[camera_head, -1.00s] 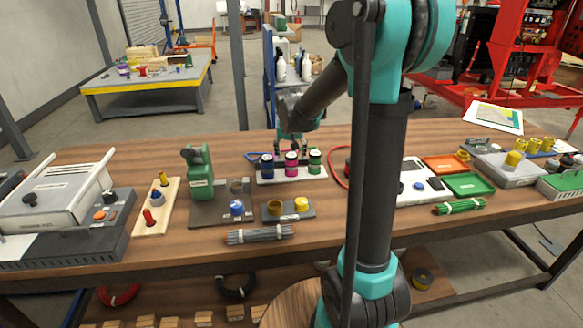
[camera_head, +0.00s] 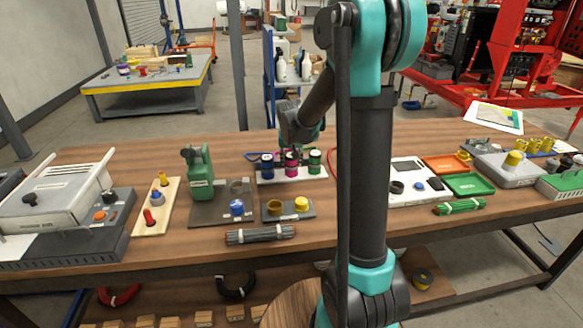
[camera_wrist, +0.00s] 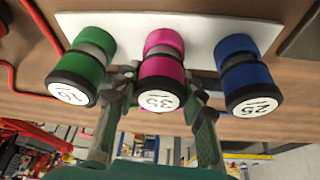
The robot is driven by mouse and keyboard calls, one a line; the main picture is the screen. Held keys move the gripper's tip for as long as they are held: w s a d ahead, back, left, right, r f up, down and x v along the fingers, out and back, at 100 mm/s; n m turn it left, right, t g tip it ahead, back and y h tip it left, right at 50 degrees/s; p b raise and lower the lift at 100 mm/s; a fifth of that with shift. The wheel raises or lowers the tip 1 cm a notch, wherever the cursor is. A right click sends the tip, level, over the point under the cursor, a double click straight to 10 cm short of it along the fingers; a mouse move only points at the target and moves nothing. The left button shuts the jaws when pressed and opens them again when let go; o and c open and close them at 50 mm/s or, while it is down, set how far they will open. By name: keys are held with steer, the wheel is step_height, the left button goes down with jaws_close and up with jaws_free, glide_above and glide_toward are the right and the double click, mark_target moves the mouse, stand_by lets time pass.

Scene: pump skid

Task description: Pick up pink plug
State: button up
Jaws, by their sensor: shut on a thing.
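The pink plug (camera_head: 291,163) has a black rim and stands between the blue plug (camera_head: 267,164) and the green plug (camera_head: 315,162) on a white rack (camera_head: 295,177). In the wrist view, the pink plug (camera_wrist: 162,58) is in the middle, with a white end label reading 35. My gripper (camera_wrist: 161,78) has one finger on each side of it and is shut on it. In the head view my gripper (camera_head: 293,148) is over the pink plug, its fingertips partly hidden. The plug appears still at the rack, in line with its neighbours.
In the wrist view, the green plug (camera_wrist: 82,66) and blue plug (camera_wrist: 247,72) flank the pink one closely. A green pump (camera_head: 199,172) on a grey base and a grey block with yellow parts (camera_head: 288,208) stand nearby. Orange (camera_head: 445,163) and green (camera_head: 468,184) trays lie right.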

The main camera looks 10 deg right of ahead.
steer(key=shift+c, duration=1.4)
steer(key=shift+r, duration=0.1)
step_height(320, 180, up, 20)
